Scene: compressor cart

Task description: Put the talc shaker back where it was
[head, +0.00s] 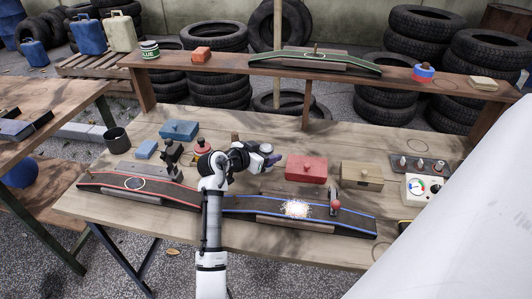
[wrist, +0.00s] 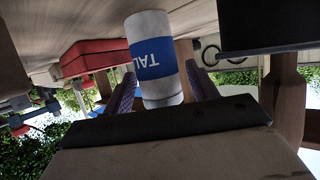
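The talc shaker (wrist: 155,50) is a white cylinder with a blue label reading "TAL" upside down in the wrist view. It sits between the two purple fingers of my gripper (wrist: 161,88), which appear closed against its sides. In the head view my gripper (head: 271,157) is over the middle of the workbench, left of a red box (head: 306,168). The shaker is mostly hidden there by the gripper. A pile of white powder (head: 297,208) lies on the blue-edged belt strip (head: 345,222) in front.
A red-edged strip (head: 170,193) lies at the left. A blue box (head: 179,130), dark cup (head: 117,140), wooden box (head: 361,177) and gauge box (head: 423,189) stand on the bench. Faint circles mark the bench (head: 418,145) and the raised shelf (head: 445,102). The shelf runs along the back.

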